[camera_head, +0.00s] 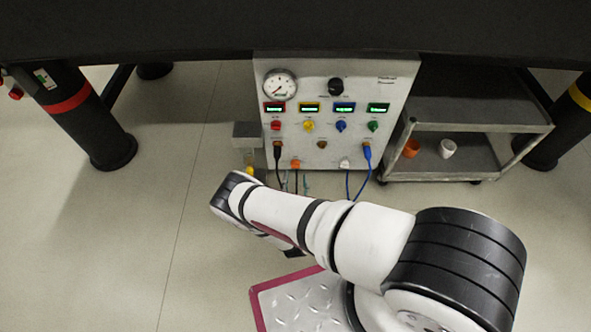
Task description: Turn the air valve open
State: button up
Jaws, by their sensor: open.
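A light grey control panel (390,68) stands upright under the dark bench. It carries a round pressure gauge (280,85), a black knob (336,87), and a row of small displays with red, yellow, blue and green knobs below them. Beside its left edge is a grey box (247,134) with a small yellow part (249,170) beneath it, close above the end of my arm. I cannot tell for certain which of these is the air valve. My arm reaches from the lower right toward the panel's lower left. My gripper is hidden behind the arm.
Thick black bench legs (95,130) stand on both sides. The left floor is clear.

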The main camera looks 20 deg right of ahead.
aim_at(295, 165)
jog(key=b+x, duration=0.1)
jog(key=x, duration=0.3)
jog(key=shift+w+d, duration=0.1)
jog(key=shift+w, duration=0.25)
grip_shut()
